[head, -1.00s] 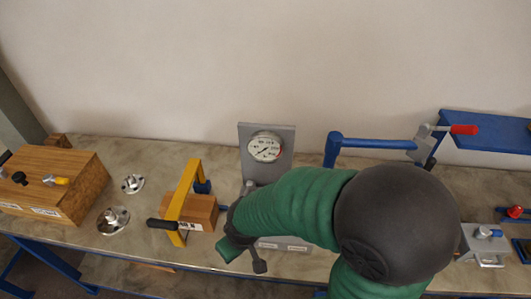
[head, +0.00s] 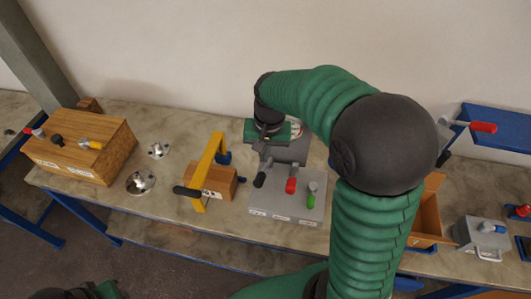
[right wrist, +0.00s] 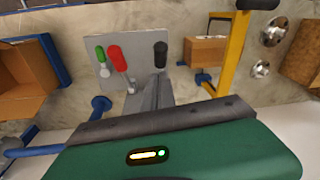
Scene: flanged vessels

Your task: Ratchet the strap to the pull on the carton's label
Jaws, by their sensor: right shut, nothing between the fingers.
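The carton (head: 222,179) is a small brown box on the bench, with a white label (head: 212,195) low on its front; the print is too small to read. A yellow strap frame (head: 209,160) spans it, with a black handle (head: 187,191) at the front end. In the right wrist view the carton (right wrist: 205,52) and yellow frame (right wrist: 232,48) show at upper right. My right gripper (head: 268,131) is shut and empty, apart from the carton, to its right and behind it above the gauge stand. Its fingertips are not clearly seen.
A grey panel (head: 285,205) with black, red and green levers stands close below my right gripper. A wooden box (head: 85,148) and two metal flanges (head: 140,182) lie left. An open brown bin (head: 428,215) and grey box (head: 480,236) stand right.

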